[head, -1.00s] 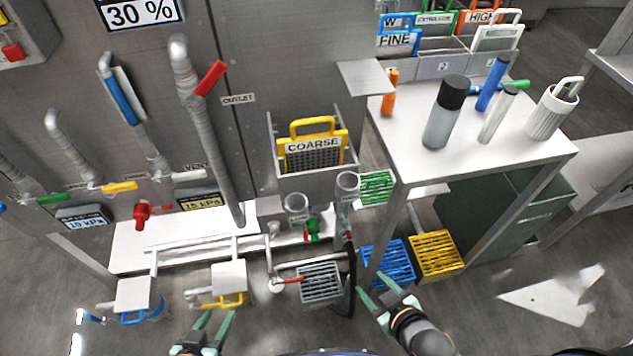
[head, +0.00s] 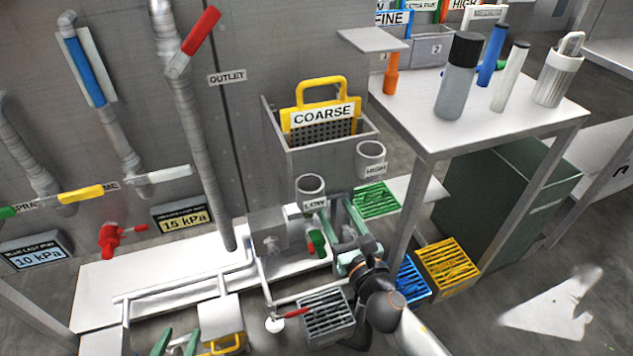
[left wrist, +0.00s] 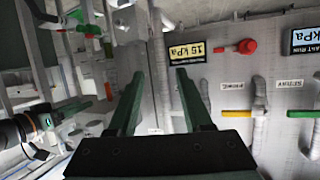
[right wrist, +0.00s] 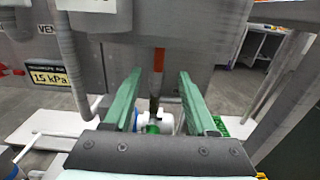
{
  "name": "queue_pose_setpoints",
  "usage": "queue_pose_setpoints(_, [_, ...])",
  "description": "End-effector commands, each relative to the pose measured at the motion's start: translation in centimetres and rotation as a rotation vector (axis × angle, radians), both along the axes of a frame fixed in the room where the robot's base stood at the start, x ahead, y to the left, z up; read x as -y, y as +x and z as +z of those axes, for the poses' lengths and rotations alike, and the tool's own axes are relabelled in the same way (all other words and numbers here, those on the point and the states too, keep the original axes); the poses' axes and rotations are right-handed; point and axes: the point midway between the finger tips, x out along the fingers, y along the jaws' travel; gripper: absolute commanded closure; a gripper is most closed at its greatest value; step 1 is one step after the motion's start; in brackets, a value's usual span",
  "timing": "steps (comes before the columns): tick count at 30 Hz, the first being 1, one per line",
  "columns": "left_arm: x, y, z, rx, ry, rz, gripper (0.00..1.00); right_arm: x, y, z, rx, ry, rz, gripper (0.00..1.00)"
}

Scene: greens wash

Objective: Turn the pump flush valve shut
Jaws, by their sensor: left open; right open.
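No readable label names the pump flush valve. A small valve with a green handle (head: 318,242) sits low under the LOW cup (head: 311,188). In the right wrist view a white fitting with green on it (right wrist: 152,122) shows low between my fingers. My right gripper (head: 344,207) is open just right of the green-handled valve, apart from it as far as I can tell. In its wrist view the right gripper (right wrist: 160,74) is empty, with an upright orange-and-dark strip (right wrist: 158,62) beyond. My left gripper (head: 176,343) is open and empty at the bottom left, facing the wall in its wrist view (left wrist: 157,75).
A red-handled valve (head: 296,312) lies by the grey grate (head: 326,316). A red wall valve (head: 110,238) is at left. The HIGH cup (head: 369,157), COARSE bin (head: 330,150) and white table (head: 490,115) crowd my right gripper. Open floor lies at right.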

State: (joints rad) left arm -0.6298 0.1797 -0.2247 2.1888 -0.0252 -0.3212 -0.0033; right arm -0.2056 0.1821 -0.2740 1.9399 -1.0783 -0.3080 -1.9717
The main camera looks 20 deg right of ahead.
Motion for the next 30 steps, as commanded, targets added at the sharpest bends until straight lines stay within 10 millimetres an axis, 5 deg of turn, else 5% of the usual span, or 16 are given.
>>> queue_pose_setpoints(9, [0.0, 0.3, 0.8, 0.033, 0.0, -0.002, 0.5, -0.2, 5.1, 0.1, 0.001, 0.005, -0.002, 0.43])
queue_pose_setpoints(18, [0.0, 1.6, 4.5, 0.193, 0.0, -0.015, 0.5, -0.3, 10.0, -0.1, -0.002, 0.006, -0.002, 0.43])
queue_pose_setpoints(30, [0.1, 2.0, 6.8, 0.283, -0.002, -0.022, 0.5, -0.4, 11.9, 0.0, -0.003, 0.007, -0.001, 0.43])
